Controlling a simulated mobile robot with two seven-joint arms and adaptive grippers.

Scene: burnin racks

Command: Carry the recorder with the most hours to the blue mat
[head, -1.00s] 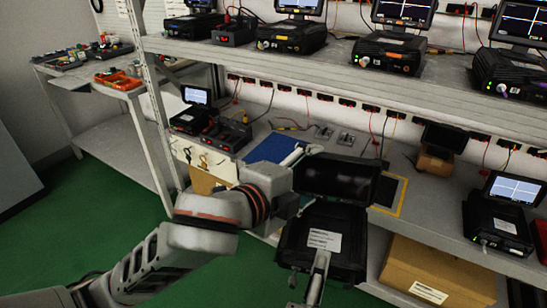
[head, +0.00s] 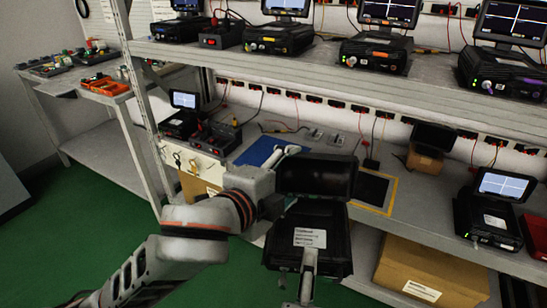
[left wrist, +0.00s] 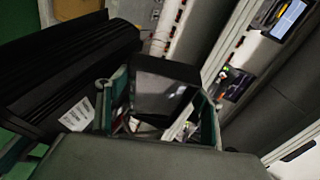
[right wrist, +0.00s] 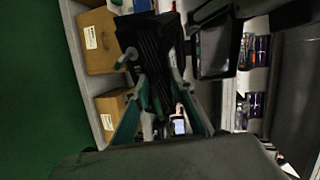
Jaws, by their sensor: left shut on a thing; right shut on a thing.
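A black recorder (head: 335,245) with a white label and a dark, blank screen (head: 315,175) is held in the air in front of the lower bench. My left gripper (head: 278,206) is shut on its left side, near the screen. My right gripper (head: 309,262) is shut on its near side. The recorder's ribbed casing also shows in the left wrist view (left wrist: 70,65) and in the right wrist view (right wrist: 150,45). The fingertip contacts are partly hidden. The blue mat (head: 258,152) lies on the lower bench behind my left arm, and its visible part is bare.
A yellow-bordered dark pad (head: 371,190) lies right of the mat. A lit recorder (head: 490,217) stands further right beside a red bin (head: 535,237). Several recorders line the upper shelf (head: 240,58). A red-and-black unit (head: 215,136) sits left of the mat. A rack post (head: 140,100) stands left.

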